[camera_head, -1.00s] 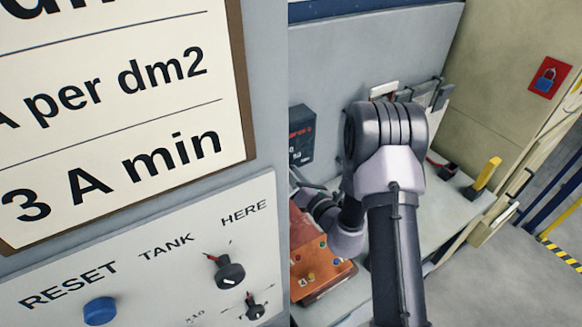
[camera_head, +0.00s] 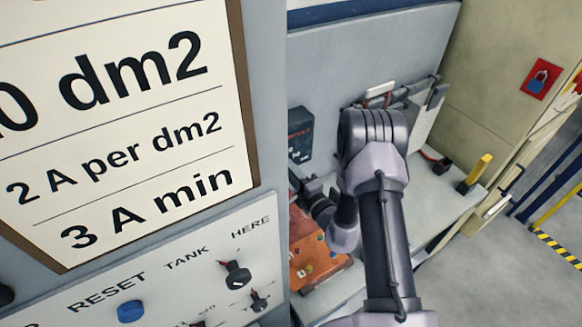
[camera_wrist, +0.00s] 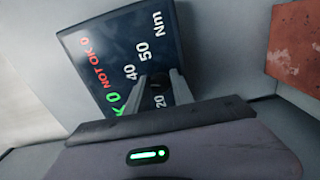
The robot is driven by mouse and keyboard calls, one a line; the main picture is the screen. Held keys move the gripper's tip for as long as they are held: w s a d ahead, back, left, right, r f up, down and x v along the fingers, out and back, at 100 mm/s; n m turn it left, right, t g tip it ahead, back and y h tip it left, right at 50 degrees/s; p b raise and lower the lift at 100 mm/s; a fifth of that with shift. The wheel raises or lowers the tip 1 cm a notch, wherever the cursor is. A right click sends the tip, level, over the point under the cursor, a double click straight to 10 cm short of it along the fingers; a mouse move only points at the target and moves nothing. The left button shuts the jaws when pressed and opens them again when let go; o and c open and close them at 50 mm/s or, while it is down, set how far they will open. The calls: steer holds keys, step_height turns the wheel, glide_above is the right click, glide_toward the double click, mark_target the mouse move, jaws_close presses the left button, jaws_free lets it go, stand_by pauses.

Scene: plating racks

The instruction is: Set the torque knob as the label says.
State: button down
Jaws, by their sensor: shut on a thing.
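A dark torque panel (camera_wrist: 115,60) fills the upper middle of the wrist view, with "OK 0" in green, "NOT OK 0" in red, and white 20, 40, 50 and "Nm". My gripper (camera_wrist: 160,88) is shut on the dark torque knob (camera_wrist: 157,80), which shows only partly between the fingers. The knob's pointer is hidden, so I cannot tell its setting. In the head view the dark panel (camera_head: 300,134) stands beyond the grey cabinet's edge. My fingertips cannot be made out there.
A large label (camera_head: 120,110) on the cabinet at left reads "0 dm2", "2 A per dm2", "3 A min", its top cut off. Below it are a blue reset button (camera_head: 130,311) and a black knob (camera_head: 237,275). An orange box (camera_head: 318,262) lies on the bench.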

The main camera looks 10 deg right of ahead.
steer(key=m+p, duration=0.3)
steer(key=m, duration=0.8)
steer(key=shift+f+p, duration=0.15)
steer(key=shift+p, duration=0.2)
steer(key=shift+m, duration=0.4)
steer(key=c, duration=1.1)
jaws_free()
steer(key=shift+s, duration=0.1)
steer(key=b+v, duration=0.2)
steer(key=v, duration=1.5)
steer(key=shift+s, duration=0.15)
